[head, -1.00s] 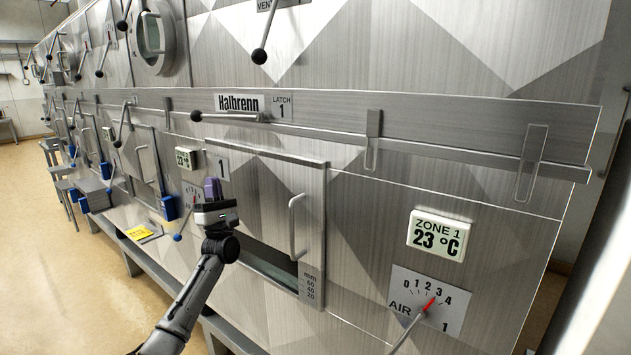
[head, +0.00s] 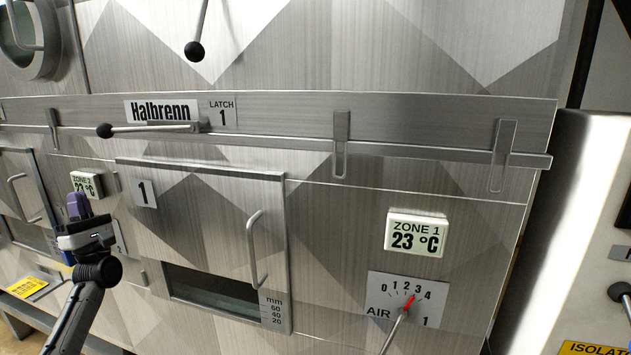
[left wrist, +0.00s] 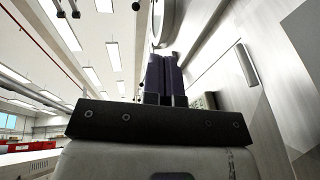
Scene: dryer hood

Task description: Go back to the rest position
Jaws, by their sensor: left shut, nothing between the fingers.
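My left gripper (head: 78,206) is in the head view at the left, its purple-grey fingers pointing up and closed together with nothing between them. It stands in front of the metal hood, just below and left of the Zone 2 display (head: 87,184), and partly overlaps it in the picture. In the left wrist view the two dark fingers (left wrist: 164,78) stand upright side by side, pressed together, with the ceiling and hood wall behind. My right gripper is not in view.
The latch lever (head: 150,129) lies nearly level. An air lever (head: 395,330) sticks out at lower right. A white cabinet (head: 565,220) stands at the far right.

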